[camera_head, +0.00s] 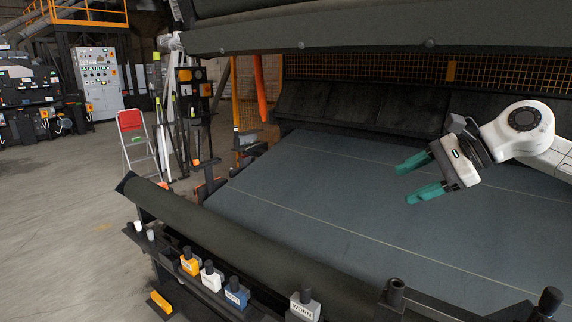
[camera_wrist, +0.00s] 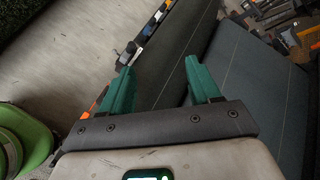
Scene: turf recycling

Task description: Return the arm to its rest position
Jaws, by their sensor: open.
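My gripper (camera_head: 417,177) has two green fingers and is open and empty. In the head view it is held out above the right part of the dark grey belt (camera_head: 310,190), with its fingers pointing left. My arm reaches in from the right edge of that view. In the wrist view my gripper (camera_wrist: 158,82) shows its two fingers spread apart with nothing between them. Beyond the fingers lie the dark front roller and part of the belt (camera_wrist: 240,75).
A dark padded roller (camera_head: 240,235) runs along the belt's front edge. Below it a rail carries several labelled blocks, yellow (camera_head: 190,263), white (camera_head: 211,276) and blue (camera_head: 236,293). A red-topped stepladder (camera_head: 131,125) stands at left. Open floor (camera_head: 60,210) lies left of the machine.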

